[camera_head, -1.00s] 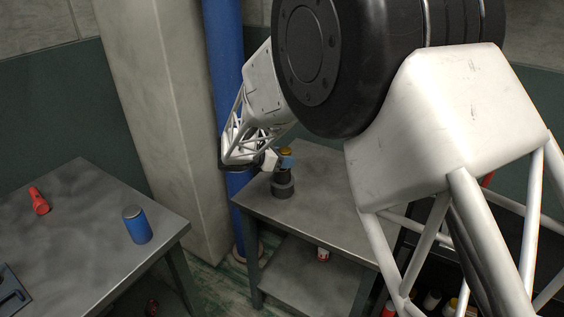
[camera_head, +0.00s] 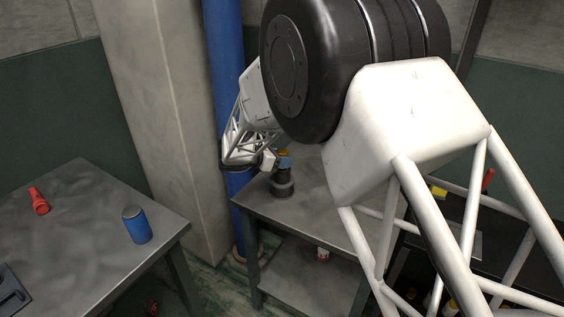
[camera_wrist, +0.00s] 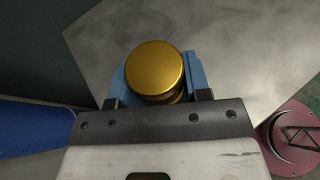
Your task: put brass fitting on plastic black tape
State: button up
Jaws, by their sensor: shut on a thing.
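The brass fitting (camera_wrist: 155,70) shows its round gold top in the wrist view, between the blue pads of my gripper (camera_wrist: 157,82). My gripper is shut on it. In the head view the gold top of the fitting (camera_head: 283,153) is small, with my gripper (camera_head: 284,161) around it. Right below is a dark, round, stacked shape on the metal table, which appears to be the plastic black tape (camera_head: 283,189). I cannot tell whether the fitting touches it. In the wrist view the tape is hidden behind the fitting and gripper.
The metal table (camera_head: 318,205) has clear top around the tape. A blue pipe (camera_head: 224,70) and a pale column stand close behind my wrist. A separate table at left (camera_head: 85,225) holds a blue can (camera_head: 137,225) and a red object (camera_head: 39,201).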

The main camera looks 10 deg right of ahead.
jog(key=shift+f, duration=0.55)
jog(key=shift+f, duration=0.15)
jog(key=o, duration=1)
jog(key=shift+o, duration=0.2)
jog(key=shift+a+r, duration=0.1)
jog(key=shift+r, duration=0.1)
jog(key=v, duration=1.1)
jog(key=shift+s+a+r, duration=0.15)
jog(key=shift+a, duration=0.2)
